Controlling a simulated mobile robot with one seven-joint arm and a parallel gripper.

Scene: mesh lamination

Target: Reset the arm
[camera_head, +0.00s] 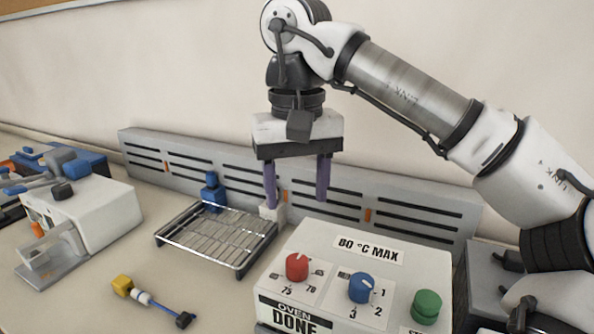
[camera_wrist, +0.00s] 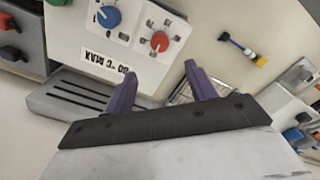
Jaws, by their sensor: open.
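My gripper (camera_head: 297,180) hangs from my arm above the bench, pointing down, behind the oven box and near the right end of the wire rack. Its two purple fingers are apart with nothing between them. In the wrist view my gripper (camera_wrist: 162,88) also shows open and empty. The arm reaches in from the right side of the head view, bent at a high elbow.
A white oven box (camera_head: 330,250) labelled "80 °C MAX" and "OVEN DONE" has red, blue and green knobs. A wire rack (camera_head: 215,236) stands left of it. A yellow-and-blue tool (camera_head: 150,300) lies on the bench. A white machine (camera_head: 85,215) stands left. A slotted grey rail (camera_head: 400,217) runs behind.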

